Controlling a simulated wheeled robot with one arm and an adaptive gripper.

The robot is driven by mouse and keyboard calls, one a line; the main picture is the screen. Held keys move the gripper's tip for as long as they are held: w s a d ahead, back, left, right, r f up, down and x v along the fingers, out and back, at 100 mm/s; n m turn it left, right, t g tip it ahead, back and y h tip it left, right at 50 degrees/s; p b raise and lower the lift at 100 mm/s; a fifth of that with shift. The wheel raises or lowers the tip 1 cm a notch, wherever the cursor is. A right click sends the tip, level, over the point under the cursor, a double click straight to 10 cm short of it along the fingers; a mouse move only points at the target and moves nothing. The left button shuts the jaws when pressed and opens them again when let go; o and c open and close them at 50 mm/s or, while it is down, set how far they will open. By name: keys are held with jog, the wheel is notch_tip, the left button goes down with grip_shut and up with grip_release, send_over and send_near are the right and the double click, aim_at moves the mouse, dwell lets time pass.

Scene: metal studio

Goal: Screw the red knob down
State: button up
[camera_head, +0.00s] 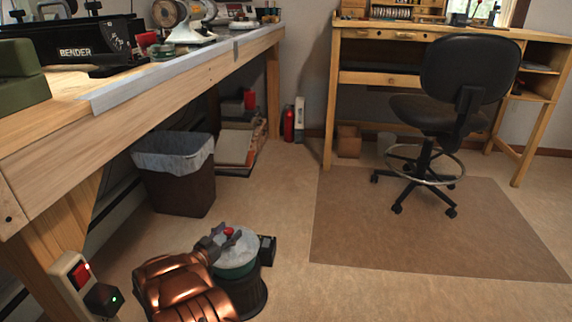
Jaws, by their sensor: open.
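The red knob (229,231) is small and sits on top of the pale, clear-looking lid (240,258) of a round tumbler with a green rim and a dark base (250,292), which stands on the floor at the bottom centre. My gripper (226,238) is open, with its dark grey fingers at the knob, over the lid. The knob's top shows between or just beside the fingers. I cannot tell whether they touch it. My copper-coloured arm hides the left side of the tumbler.
A workbench (150,115) runs along the left, with a red-switched box (75,275) on its leg. A lined trash bin (178,185) stands under it. A black chair (450,100) stands on a floor mat (430,230) at right. The floor between is clear.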

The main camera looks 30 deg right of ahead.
jog(key=shift+d+r+n+t+y+p, duration=0.1)
jog(key=shift+r+n+t+y+p, duration=0.1)
jog(key=shift+n+t+y+p, duration=0.75)
jog(key=n+t+y+p, duration=0.3)
jog(key=shift+d+t+y+p, duration=0.1)
jog(key=shift+t+y+p, duration=0.15)
jog(key=shift+p, duration=0.05)
jog(key=shift+f+n+t+y+p, duration=0.1)
jog(key=shift+n+t+y+p, duration=0.55)
jog(key=shift+y, duration=0.4)
jog(key=shift+f+n+t+y+p, duration=0.1)
jog(key=shift+n+t+y+p, duration=0.45)
jog(key=shift+n+y, duration=0.4)
jog(key=shift+n+y, duration=0.35)
jog(key=shift+y, duration=0.55)
jog(key=shift+n+t+y, duration=0.3)
jog(key=shift+n+y, duration=0.5)
jog(key=shift+y, duration=0.4)
jog(key=shift+n+y+b, duration=0.3)
jog(key=shift+n+y, duration=0.6)
jog(key=shift+y, duration=0.5)
jog(key=shift+d+f+n+y+b, duration=0.1)
jog(key=shift+n+y+b, duration=0.75)
jog(key=shift+y, duration=0.45)
jog(key=shift+n+y+b, duration=0.35)
jog(key=shift+y+b, duration=0.15)
jog(key=shift+y, duration=0.1)
jog(key=shift+n+g+y+b, duration=0.8)
jog(key=shift+y+b, duration=0.1)
jog(key=shift+y, duration=0.3)
